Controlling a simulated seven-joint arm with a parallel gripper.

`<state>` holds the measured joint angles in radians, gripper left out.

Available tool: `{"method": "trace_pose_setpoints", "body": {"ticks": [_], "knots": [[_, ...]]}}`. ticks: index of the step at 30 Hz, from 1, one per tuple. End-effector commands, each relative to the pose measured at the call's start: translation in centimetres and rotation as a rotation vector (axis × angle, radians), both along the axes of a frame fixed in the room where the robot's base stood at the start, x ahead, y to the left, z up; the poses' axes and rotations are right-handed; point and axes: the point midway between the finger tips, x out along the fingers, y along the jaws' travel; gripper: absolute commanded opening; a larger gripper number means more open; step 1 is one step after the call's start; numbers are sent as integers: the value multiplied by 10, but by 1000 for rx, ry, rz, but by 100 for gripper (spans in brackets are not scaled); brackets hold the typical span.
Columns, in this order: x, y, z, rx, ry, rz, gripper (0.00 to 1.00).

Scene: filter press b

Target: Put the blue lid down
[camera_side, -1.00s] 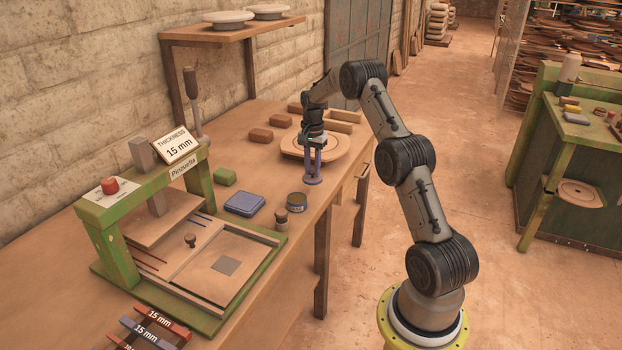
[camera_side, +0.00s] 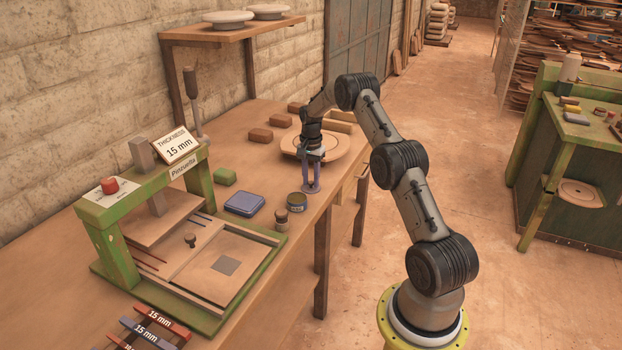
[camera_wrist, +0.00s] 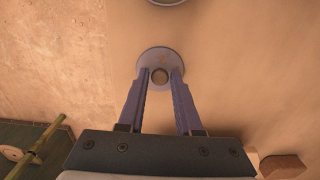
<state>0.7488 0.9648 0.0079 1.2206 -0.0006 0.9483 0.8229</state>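The blue lid (camera_side: 311,191) is a small round disc. It is at the fingertips of my gripper (camera_side: 311,184), on or just above the bench near its right edge; I cannot tell if it touches. A small round dark tin (camera_side: 297,202) stands on the bench just in front of the lid. Its edge shows at the top of the wrist view (camera_wrist: 168,1).
A round board (camera_side: 340,152) lies behind my gripper, with several brown blocks (camera_side: 261,135) nearby. The green press (camera_side: 190,250) fills the front left.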

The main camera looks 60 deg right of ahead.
Motion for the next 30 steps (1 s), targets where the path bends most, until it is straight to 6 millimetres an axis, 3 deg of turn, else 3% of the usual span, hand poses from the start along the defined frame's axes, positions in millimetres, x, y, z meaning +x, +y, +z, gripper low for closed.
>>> {"method": "trace_pose_setpoints", "body": {"ticks": [1,3,14,17,30], "knots": [[0,0,0,0,0,0,45],[0,0,0,0,0,0,55],[0,0,5,0,0,0,55],[1,0,16,-2,-2,0,55],[0,0,101,-2,-2,0,55]]}}
